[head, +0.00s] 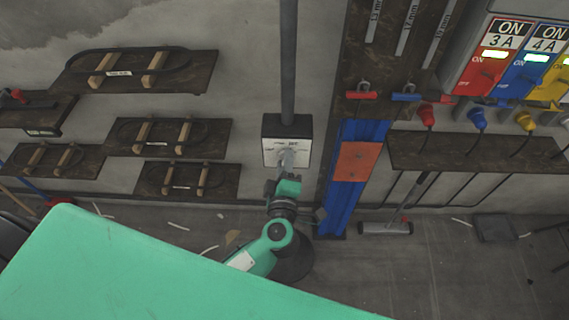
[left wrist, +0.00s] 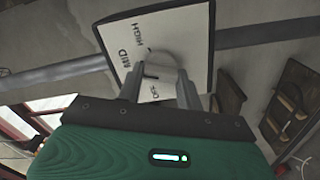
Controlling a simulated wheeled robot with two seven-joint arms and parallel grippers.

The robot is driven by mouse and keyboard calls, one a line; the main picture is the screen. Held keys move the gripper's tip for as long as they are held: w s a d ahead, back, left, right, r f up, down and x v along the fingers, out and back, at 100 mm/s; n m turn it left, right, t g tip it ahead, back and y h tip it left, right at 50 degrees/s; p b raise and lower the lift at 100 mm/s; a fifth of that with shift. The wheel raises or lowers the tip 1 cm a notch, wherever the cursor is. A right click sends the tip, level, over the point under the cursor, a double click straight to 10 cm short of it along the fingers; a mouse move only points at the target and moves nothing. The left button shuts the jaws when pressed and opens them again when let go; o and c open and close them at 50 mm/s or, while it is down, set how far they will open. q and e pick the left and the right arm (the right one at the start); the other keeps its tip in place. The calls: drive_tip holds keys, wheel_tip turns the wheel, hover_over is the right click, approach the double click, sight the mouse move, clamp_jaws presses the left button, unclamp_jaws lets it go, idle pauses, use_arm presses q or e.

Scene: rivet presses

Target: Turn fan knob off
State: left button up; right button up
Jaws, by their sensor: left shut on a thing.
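The fan control box (head: 288,133) is on the grey wall in the middle of the head view, under a vertical conduit. Its white face also shows in the left wrist view (left wrist: 150,40), with the words MID and HIGH readable. The round knob (left wrist: 155,68) sits between the two fingers of my left gripper (left wrist: 158,88), which is shut on it. In the head view my left gripper (head: 287,160) reaches up to the lower part of the box and covers part of the dial. The knob's exact setting is hard to read. My right gripper is not in view.
Dark wooden shelves (head: 175,137) with belts hang on the left wall. A blue rail with an orange plate (head: 356,161) stands right of the box. Coloured switch boxes (head: 530,65) and plugs are at the right. A broom (head: 386,228) leans below them.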

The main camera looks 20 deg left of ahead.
use_arm(q)
drive_tip(key=shift+n, duration=0.3)
drive_tip(key=n+b, duration=0.1)
drive_tip(key=n, duration=0.4)
drive_tip(key=n+b, duration=0.2)
drive_tip(key=n, duration=0.4)
drive_tip(key=n+b, duration=0.1)
drive_tip(key=n, duration=0.5)
drive_tip(key=shift+d+f+b, duration=0.15)
drive_tip(key=shift+f+b, duration=0.15)
drive_tip(key=shift+f, duration=0.1)
drive_tip(key=o, duration=1)
